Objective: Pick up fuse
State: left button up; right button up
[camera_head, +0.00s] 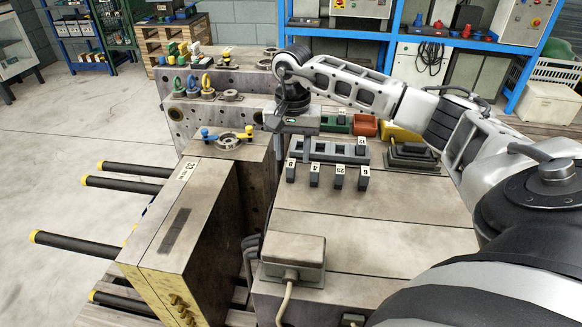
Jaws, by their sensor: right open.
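Several small dark grey blocks with white number labels, which look like the fuses, stand in a row on the pale grey top: one at the left end (290,171), then one marked 4 (314,175), one marked 25 (339,177) and one at the right end (363,179). Behind them lies a long grey holder (328,153), with another labelled block (361,147) at its right end. My right gripper (292,150) points down, open, near the holder's left end, behind the leftmost block. I see nothing between its fingers; its exact height is unclear. My left gripper is out of view.
A green bin (335,123), a red bin (364,126) and a yellow bin (400,132) stand behind the holder. A dark device (412,157) sits to the right. A grey box with a cable (294,258) is at the front. The middle top is clear. A large steel mould (180,220) stands left.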

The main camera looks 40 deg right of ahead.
aim_at(291, 163)
jog(key=f, duration=0.4)
jog(key=shift+a+f, duration=0.2)
jog(key=shift+f, duration=0.2)
grip_shut()
